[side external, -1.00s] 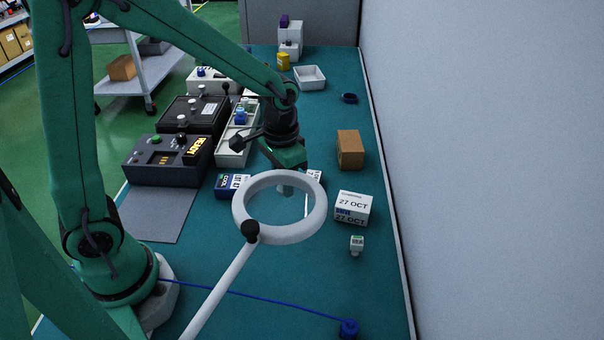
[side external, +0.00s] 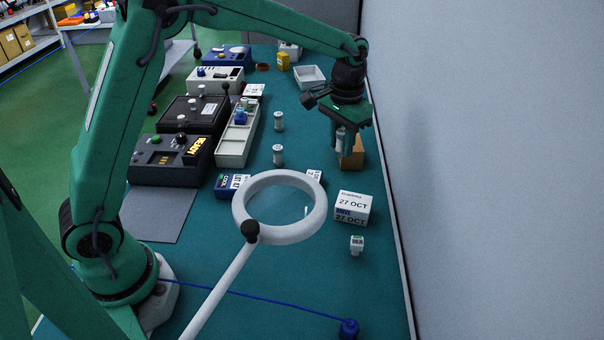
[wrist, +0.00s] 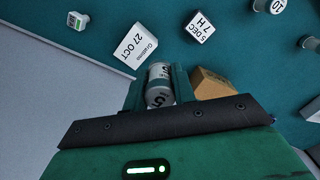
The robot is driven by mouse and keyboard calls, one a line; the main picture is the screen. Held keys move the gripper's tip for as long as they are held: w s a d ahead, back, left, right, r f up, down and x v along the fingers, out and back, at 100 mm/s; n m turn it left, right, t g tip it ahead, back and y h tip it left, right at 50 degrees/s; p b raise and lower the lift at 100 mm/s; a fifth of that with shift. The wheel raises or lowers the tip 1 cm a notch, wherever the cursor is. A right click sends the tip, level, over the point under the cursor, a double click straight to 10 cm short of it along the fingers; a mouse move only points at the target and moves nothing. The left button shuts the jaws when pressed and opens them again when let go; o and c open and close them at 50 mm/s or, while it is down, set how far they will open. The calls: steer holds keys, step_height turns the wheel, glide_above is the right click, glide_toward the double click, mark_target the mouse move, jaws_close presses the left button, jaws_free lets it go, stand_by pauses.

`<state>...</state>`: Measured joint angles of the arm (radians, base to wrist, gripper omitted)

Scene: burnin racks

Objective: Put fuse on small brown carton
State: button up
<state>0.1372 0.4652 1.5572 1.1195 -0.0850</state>
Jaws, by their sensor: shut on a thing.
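My gripper (side external: 341,150) is shut on a small white-and-grey cylinder, the fuse (wrist: 160,86), which shows between the fingers in the wrist view with dark print on it. In the side view the fuse (side external: 340,139) is partly hidden by the fingers. The small brown carton (side external: 353,156) stands on the teal mat near the wall, partly covered by my gripper. In the wrist view the carton (wrist: 212,84) shows just right of the fingers. I cannot tell the fuse's exact height above it.
Two similar cylinders (side external: 279,121) (side external: 278,155) stand mid-mat. A white dated box (side external: 353,207) and a small labelled part (side external: 356,245) are nearer the camera. A ring magnifier (side external: 245,212) is at front centre. The wall (side external: 480,150) lies close to the right.

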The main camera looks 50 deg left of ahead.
steer(key=w+d+r, duration=0.2)
steer(key=w, duration=0.5)
steer(key=shift+w+r+n, duration=0.25)
steer(key=shift+r+n, duration=0.05)
steer(key=shift+r, duration=0.05)
steer(key=w+a+f, duration=0.2)
steer(key=a, duration=0.1)
steer(key=w+a+f, duration=0.2)
steer(key=a, duration=0.1)
steer(key=w+a+f, duration=0.1)
steer(key=a+f, duration=0.2)
steer(key=a, duration=0.1)
steer(key=shift+w, duration=0.4)
steer(key=shift+f, duration=2)
steer(key=shift+f, duration=0.2)
steer(key=o, duration=1)
steer(key=shift+r, duration=0.15)
